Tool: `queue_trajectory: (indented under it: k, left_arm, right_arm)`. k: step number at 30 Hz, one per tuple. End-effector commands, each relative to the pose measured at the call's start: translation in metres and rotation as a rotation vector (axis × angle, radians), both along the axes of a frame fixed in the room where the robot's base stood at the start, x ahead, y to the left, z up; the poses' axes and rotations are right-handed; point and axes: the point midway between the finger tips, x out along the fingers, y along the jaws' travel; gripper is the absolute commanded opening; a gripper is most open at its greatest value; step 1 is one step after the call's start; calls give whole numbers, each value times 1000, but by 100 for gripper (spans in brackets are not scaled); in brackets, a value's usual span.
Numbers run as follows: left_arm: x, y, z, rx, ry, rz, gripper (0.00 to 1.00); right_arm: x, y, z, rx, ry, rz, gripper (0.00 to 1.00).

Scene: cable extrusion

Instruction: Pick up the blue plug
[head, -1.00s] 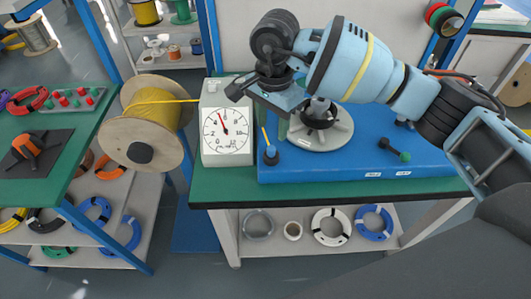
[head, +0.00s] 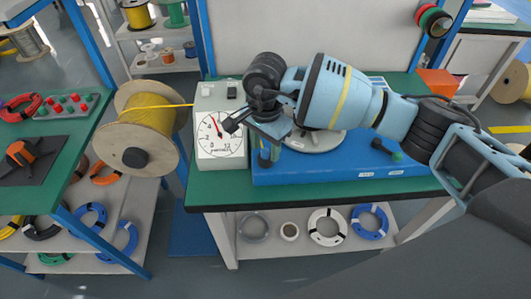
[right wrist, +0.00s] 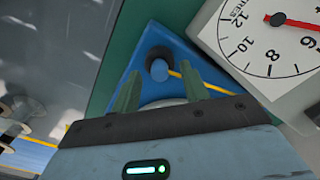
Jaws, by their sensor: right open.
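The blue plug (right wrist: 159,70) stands in a dark round holder at the corner of the blue base plate, with a yellow cable running off to the right in the right wrist view. In the head view the plug (head: 264,158) is partly hidden under my right gripper (head: 254,132). My right gripper also shows in the right wrist view (right wrist: 160,74), open, its two greenish fingers to either side of the plug and the plug seen between their tips. I cannot tell the remaining height gap. My left gripper is out of view.
A white dial gauge (head: 220,135) stands close left of the plug. The blue base plate (head: 330,174) bears a dark lever with a green knob (head: 386,149). A spool of yellow cable (head: 143,125) stands left of the table. An orange box (head: 436,83) sits at back right.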

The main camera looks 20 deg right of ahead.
Motion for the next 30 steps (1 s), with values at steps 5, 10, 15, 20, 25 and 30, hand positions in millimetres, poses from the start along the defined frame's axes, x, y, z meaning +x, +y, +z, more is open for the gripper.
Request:
queue_trajectory:
  k: [5,10,15,20,25,30]
  left_arm:
    - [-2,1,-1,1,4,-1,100]
    - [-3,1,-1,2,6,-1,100]
    - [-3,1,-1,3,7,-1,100]
    - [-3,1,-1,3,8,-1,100]
    - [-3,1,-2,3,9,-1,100]
    - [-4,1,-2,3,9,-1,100]
  right_arm:
    - [0,0,-10,0,-1,1,45]
    - [0,0,-10,0,-1,1,45]
    - [0,0,-10,0,0,1,24]
    - [0,0,-9,0,0,1,3]
    - [0,0,-9,0,0,1,0]
    - [0,0,-8,0,-1,1,0]
